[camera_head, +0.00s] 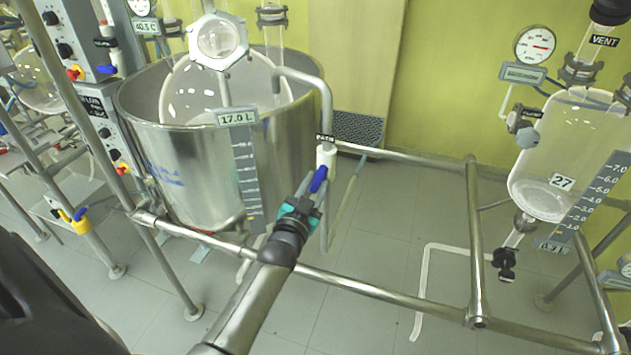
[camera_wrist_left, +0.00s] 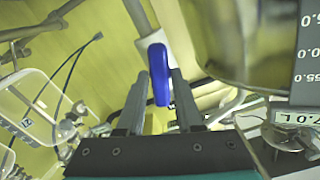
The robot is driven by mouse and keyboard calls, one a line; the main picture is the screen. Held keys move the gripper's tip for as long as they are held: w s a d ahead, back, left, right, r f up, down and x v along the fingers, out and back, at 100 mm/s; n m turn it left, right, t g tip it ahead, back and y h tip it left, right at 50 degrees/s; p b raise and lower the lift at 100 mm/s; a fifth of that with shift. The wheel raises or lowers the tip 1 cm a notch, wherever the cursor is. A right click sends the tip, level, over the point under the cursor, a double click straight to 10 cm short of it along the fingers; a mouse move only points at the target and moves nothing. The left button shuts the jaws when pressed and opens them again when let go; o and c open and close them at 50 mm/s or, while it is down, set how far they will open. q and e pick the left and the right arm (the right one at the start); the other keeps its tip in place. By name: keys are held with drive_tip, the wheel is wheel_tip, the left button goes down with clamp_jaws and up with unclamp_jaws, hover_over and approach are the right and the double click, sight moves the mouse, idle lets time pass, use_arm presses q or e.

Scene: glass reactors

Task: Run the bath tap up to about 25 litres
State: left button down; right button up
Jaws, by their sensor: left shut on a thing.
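The bath tap is a white valve body (camera_head: 326,157) with a blue lever handle (camera_head: 318,180), below a small black label that seems to read BATH. Its bent pipe (camera_head: 300,78) rises and hooks over the rim of the steel bath (camera_head: 190,150). A display on the bath (camera_head: 237,118) reads 17.0 L. My left gripper (camera_head: 307,193) is shut on the blue lever. In the left wrist view the blue lever (camera_wrist_left: 160,75) stands between the two grey fingers, with the white valve behind it. My right gripper is not in view.
A glass vessel marked 27 (camera_head: 560,140) hangs at the right. A control panel (camera_head: 85,90) with knobs and other taps stands at the left.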

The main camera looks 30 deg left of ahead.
use_arm(q)
drive_tip(key=shift+n, duration=1)
drive_tip(key=c, duration=0.7)
unclamp_jaws()
drive_tip(key=p+v, duration=0.1)
drive_tip(key=v, duration=1.4)
drive_tip(key=shift+s, duration=0.15)
